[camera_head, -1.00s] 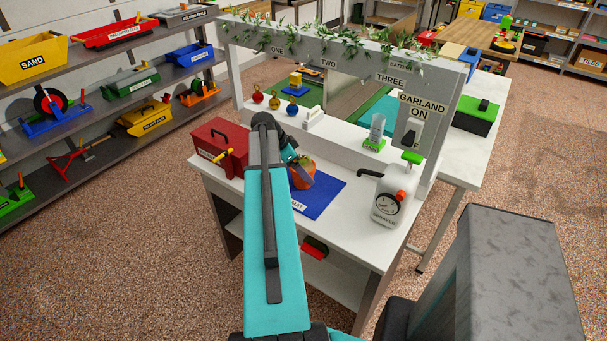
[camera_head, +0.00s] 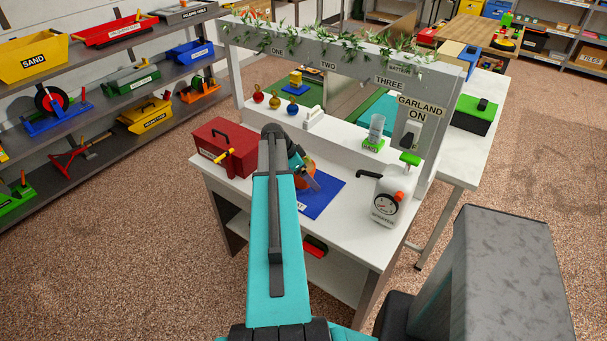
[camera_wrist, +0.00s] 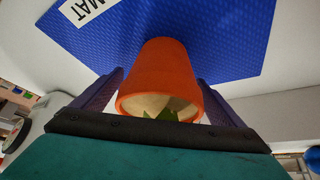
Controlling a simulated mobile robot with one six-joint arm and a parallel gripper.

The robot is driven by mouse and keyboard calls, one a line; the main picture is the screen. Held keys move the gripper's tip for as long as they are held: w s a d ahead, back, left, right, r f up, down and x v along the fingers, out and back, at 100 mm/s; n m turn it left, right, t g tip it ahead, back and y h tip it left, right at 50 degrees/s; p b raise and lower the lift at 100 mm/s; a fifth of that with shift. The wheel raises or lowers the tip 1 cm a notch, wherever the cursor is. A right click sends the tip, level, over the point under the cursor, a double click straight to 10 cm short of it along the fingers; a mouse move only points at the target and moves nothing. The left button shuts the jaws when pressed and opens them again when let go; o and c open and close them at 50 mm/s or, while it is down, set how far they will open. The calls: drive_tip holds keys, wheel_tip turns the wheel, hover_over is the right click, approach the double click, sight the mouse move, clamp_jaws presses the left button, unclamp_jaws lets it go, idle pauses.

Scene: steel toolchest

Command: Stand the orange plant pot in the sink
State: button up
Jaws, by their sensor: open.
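The orange plant pot (camera_head: 299,182) stands on the blue mat (camera_head: 325,194) on the white bench, partly hidden by my arm and gripper. In the wrist view the pot (camera_wrist: 160,72) shows large, with a pale top and a bit of green leaf at its rim. My gripper (camera_wrist: 160,90) is open, with one dark finger on each side of the pot. A clear gap to each finger is hard to make out. The gripper also shows at the pot in the head view (camera_head: 306,172). I cannot make out a sink in either view.
A red toolbox (camera_head: 226,148) stands left of the mat and a white sprayer (camera_head: 388,196) stands to its right. Behind are several coloured ornaments (camera_head: 275,102), a clear beaker (camera_head: 376,129) and a grey frame (camera_head: 350,68) with a garland. The bench front between mat and sprayer is clear.

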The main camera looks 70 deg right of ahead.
drive_tip(key=c, duration=1.5)
drive_tip(key=shift+r, duration=0.15)
drive_tip(key=shift+r+b, duration=1.65)
drive_tip(key=shift+r, duration=3.25)
